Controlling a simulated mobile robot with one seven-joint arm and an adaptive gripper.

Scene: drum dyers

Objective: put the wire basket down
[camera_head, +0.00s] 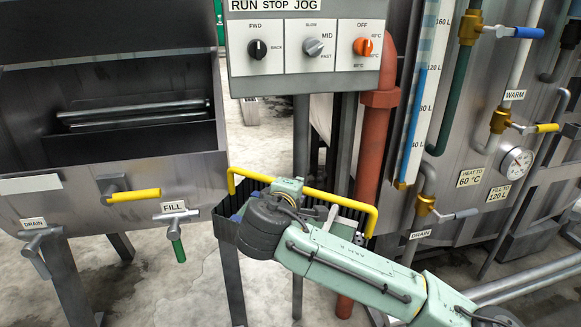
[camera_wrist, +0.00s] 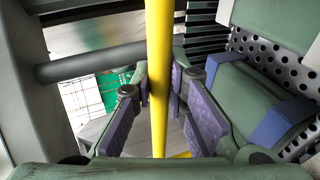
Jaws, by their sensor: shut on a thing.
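The wire basket is a dark, ribbed container (camera_head: 244,184) with a yellow bar handle (camera_head: 345,202) above it, in the middle of the head view. My arm covers much of its front, so its underside and what it rests on are hidden. My gripper is at the handle, its fingertips hidden behind my wrist in the head view. In the wrist view the yellow handle (camera_wrist: 159,50) runs upright between the purple finger pads of my gripper (camera_wrist: 159,95), which is shut on it.
A control panel (camera_head: 305,45) is above the basket. A red pipe (camera_head: 372,140) and valved tank (camera_head: 480,130) stand close on the right.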

